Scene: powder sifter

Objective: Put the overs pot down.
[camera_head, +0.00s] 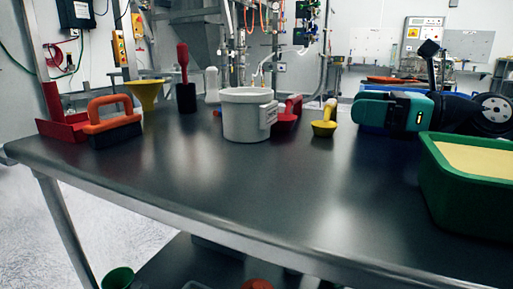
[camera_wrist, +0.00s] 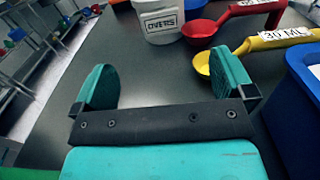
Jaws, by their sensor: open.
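The overs pot is a pale grey-white tub (camera_head: 245,118) with a label on its side, standing upright on the dark table toward the back middle in the head view. In the wrist view, the lower part of the pot (camera_wrist: 150,8) shows at the top edge, its label reading "OVERS"; its rim is cut off. My gripper (camera_wrist: 165,80) has two teal fingers spread wide with only bare table between them. It is apart from the pot. In the head view my teal gripper body (camera_head: 395,110) is at the right, its fingers not clearly seen.
A red scoop (camera_head: 288,113) and a yellow scoop (camera_head: 325,122) lie right of the pot. A blue container (camera_wrist: 298,110) is close on the right. A green tub of yellow powder (camera_head: 468,185) stands front right. The table's front middle is clear.

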